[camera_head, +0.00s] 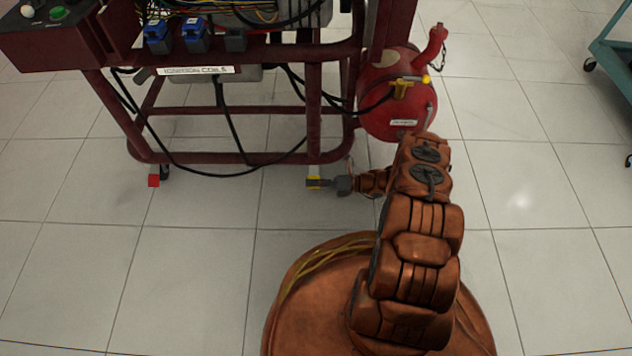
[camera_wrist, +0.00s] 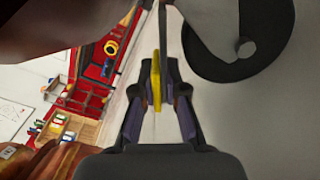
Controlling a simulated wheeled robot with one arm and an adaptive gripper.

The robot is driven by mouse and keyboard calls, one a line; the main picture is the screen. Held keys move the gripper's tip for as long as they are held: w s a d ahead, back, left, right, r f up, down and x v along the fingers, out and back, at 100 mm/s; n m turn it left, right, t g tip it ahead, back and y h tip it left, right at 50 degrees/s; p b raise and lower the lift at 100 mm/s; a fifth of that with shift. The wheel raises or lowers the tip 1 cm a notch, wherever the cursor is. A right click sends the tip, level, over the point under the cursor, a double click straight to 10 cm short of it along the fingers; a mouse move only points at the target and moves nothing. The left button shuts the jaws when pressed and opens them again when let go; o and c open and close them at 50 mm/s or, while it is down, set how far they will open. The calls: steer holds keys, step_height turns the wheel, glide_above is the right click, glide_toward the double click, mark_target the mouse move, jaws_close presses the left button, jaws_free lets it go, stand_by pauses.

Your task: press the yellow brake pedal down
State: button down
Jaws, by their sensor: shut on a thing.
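The yellow brake pedal (camera_head: 313,181) is at the foot of the red stand's right front leg, close to the floor. My gripper (camera_head: 322,184) reaches it from the right, low over the tiles. In the wrist view the yellow pedal (camera_wrist: 156,88) shows as a narrow strip between the fingers of my gripper (camera_wrist: 157,72). The fingers are closed on it. A dark rounded part (camera_wrist: 205,65), which looks like the caster wheel, lies just right of the fingers. I cannot tell how far the pedal is tilted.
The red stand (camera_head: 200,158) with the ignition coil label rises above the pedal. A red pedal (camera_head: 153,181) is at its left leg. A red tank (camera_head: 385,110) stands close behind my arm. Black cables (camera_head: 225,173) hang low. The front floor is clear.

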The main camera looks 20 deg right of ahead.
steer(key=shift+w, duration=0.2)
steer(key=c, duration=1.2)
jaws_free()
steer(key=shift+s, duration=0.1)
